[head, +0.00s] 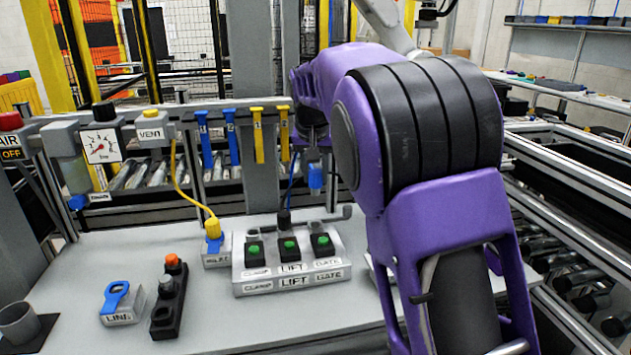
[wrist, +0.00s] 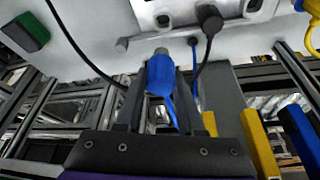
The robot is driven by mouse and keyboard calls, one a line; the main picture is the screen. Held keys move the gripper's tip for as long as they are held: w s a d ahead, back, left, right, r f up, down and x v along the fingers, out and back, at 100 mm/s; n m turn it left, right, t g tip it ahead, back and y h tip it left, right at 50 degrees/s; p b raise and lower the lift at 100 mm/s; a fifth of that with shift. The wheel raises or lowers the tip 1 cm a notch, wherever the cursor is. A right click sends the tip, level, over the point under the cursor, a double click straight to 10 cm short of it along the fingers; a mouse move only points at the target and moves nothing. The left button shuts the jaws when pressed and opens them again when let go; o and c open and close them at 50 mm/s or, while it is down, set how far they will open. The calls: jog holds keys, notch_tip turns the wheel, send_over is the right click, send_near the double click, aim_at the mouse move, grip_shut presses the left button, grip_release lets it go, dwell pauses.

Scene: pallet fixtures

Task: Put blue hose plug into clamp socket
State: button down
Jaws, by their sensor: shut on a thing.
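My gripper (head: 314,163) is shut on the blue hose plug (head: 316,180) and holds it in the air above and behind the socket block. In the wrist view the blue plug (wrist: 160,76) sits between the two dark fingers, its grey tip pointing away from the palm. The socket block (head: 290,277) has three stations labelled CLAMP, LIFT and GATE, each with a green button. A black plug (head: 284,219) stands at the middle station.
A yellow plug (head: 212,227) with a yellow hose sits in a small block left of the socket block. A blue-ringed LINE block (head: 119,305) and a black box with an orange button (head: 169,297) lie at front left. Blue and yellow straps hang from the rear rail.

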aim_at(316, 169)
jog(key=shift+r, duration=0.1)
jog(key=shift+r+p, duration=2.3)
jog(key=shift+r, duration=0.1)
jog(key=s+a+p, duration=0.3)
jog(key=a, duration=1.1)
jog(key=shift+a, duration=0.35)
jog(key=shift+f+b, duration=3.85)
jog(key=shift+f, duration=2.2)
jog(key=shift+f, duration=0.75)
